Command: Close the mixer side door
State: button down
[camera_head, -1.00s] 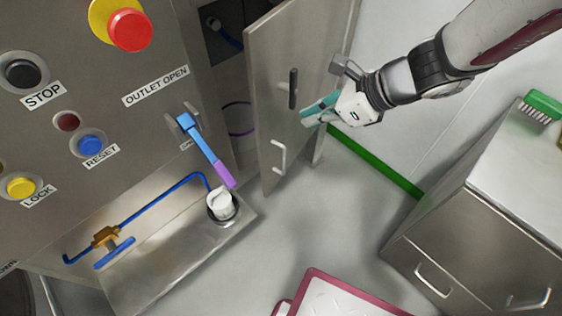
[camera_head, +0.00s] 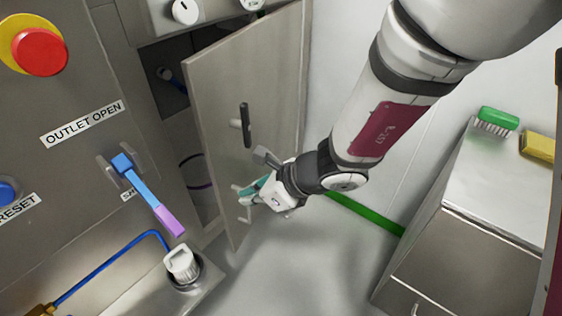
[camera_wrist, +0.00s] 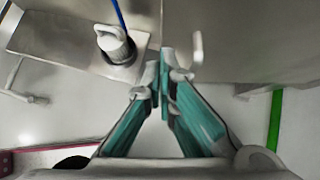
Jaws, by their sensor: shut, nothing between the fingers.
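The mixer side door (camera_head: 225,80) is a tall grey metal panel that stands open, with the dark inside of the cabinet showing to its left. A dark latch handle (camera_head: 245,125) sits on its outer face. A pale bar handle (camera_wrist: 197,48) is lower on the door in the wrist view. My gripper (camera_head: 244,191) has teal fingers and is shut and empty. It is in front of the door's outer face, by the lower handle and partly covering it. In the wrist view, the fingertips (camera_wrist: 160,65) are just left of that handle; contact cannot be told.
A metal cabinet (camera_head: 470,240) with a green brush (camera_head: 498,119) and yellow sponge (camera_head: 538,146) stands at right. Floor between is clear.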

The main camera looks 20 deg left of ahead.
jog(key=shift+w+a+f, duration=0.15)
jog(key=shift+w+a, duration=0.05)
jog(key=shift+a, duration=0.95)
jog(key=shift+w+a+f, duration=0.15)
jog(key=shift+a, duration=1)
